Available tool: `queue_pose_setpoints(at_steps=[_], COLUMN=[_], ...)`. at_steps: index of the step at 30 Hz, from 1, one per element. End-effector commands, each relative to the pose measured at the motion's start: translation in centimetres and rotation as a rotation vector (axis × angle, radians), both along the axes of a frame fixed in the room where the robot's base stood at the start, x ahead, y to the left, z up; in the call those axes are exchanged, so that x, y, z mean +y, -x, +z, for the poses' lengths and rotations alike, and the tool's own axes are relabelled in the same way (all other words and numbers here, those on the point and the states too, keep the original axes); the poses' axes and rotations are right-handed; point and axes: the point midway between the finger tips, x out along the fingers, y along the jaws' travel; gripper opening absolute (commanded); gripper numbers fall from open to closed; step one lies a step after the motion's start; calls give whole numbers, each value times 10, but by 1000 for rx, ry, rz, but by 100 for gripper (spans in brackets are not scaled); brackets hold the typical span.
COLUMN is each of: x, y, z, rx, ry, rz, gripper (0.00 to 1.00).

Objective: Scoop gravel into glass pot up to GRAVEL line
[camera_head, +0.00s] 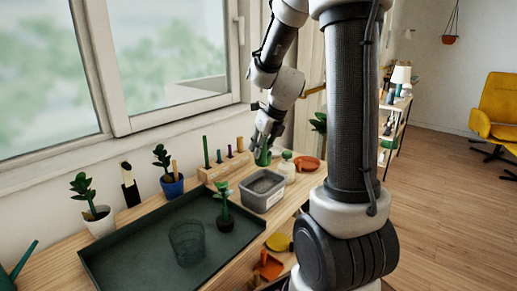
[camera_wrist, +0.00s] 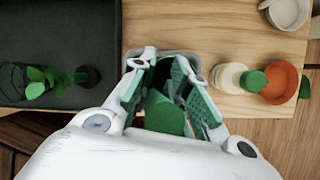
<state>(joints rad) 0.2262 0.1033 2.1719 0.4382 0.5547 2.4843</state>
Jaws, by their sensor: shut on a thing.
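The clear glass pot (camera_head: 187,243) stands upright on the dark green tray (camera_head: 120,262). It looks empty, and part of it shows at the left edge of the wrist view (camera_wrist: 12,82). A grey bin (camera_head: 262,202) with grey contents, apparently gravel, stands on the bench right of the tray. My gripper (camera_head: 264,146) is above the bin's far side. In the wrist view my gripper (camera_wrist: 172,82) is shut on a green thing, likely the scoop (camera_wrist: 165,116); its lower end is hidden. The bin is mostly hidden under the fingers there. The GRAVEL line cannot be made out.
A small seedling (camera_head: 224,212) stands on the tray near the bin. A white bottle with a green cap (camera_head: 287,167) and an orange dish (camera_head: 307,163) are right of the bin. A wooden tool rack (camera_head: 226,166) and potted plants line the window side.

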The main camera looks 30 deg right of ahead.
Motion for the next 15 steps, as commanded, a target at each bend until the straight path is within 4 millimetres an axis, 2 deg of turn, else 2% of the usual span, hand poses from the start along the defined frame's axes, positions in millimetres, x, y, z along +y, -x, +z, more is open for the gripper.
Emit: queue_pose_setpoints(at_steps=[5,15], x=[0,0], y=[0,0], z=[-7,-41], rx=[0,1], ry=[-2,-3], rz=[-15,-15], gripper=[0,0])
